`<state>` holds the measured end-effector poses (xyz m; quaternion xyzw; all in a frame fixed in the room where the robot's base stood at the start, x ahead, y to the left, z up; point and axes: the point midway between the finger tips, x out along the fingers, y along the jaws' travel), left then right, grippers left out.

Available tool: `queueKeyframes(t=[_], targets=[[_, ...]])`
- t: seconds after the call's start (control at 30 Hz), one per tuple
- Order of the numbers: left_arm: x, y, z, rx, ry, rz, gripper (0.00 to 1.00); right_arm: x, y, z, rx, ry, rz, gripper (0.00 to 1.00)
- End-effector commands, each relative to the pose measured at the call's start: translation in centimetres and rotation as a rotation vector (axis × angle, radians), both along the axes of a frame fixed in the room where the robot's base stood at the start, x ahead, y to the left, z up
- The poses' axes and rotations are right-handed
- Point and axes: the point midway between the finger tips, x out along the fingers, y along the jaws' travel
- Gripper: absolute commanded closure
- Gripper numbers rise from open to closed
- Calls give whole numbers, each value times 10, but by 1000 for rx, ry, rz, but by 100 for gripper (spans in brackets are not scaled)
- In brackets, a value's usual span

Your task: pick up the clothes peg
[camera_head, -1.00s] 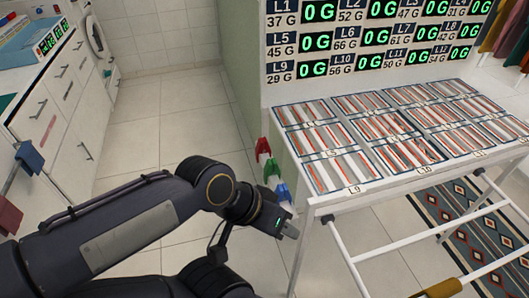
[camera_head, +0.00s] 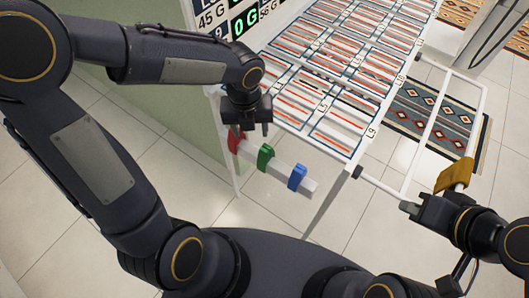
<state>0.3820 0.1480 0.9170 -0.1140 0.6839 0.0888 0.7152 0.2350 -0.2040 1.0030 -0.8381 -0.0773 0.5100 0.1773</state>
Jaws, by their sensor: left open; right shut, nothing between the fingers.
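Three clothes pegs sit in a row on a pale bar at the near end of the drying table: a red peg (camera_head: 235,141), a green peg (camera_head: 264,157) and a blue peg (camera_head: 297,177). My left gripper (camera_head: 252,130) is open and points down at the red peg, whose upper part it partly hides. I cannot tell whether a finger touches the red peg. The green and blue pegs stand clear to its right. My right gripper (camera_head: 410,207) is shut and empty at the right, beside the table's lower rail and away from the pegs.
The white table (camera_head: 352,167) carries a grid of striped, labelled compartments. A mustard cloth (camera_head: 455,175) hangs on its rail close to my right gripper. A display board (camera_head: 240,22) and green wall panel (camera_head: 160,100) stand behind my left arm. Patterned rugs (camera_head: 428,125) lie beyond.

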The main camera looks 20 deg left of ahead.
Motion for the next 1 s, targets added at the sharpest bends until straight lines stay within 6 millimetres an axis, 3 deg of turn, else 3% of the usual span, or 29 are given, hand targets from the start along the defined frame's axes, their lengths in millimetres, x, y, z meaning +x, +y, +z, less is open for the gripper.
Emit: queueKeyframes(t=[0.1,0.3,0.8,1.0], targets=[[13,-22,-21,28,26,-356,47,0,0,2,0,0,0,100],[21,-36,-39,42,38,-620,47,0,0,2,0,0,0,100],[16,-35,-103,42,41,-640,47,0,0,-3,0,0,0,100],[17,-34,-116,41,39,-637,47,0,0,-4,0,0,0,100]])
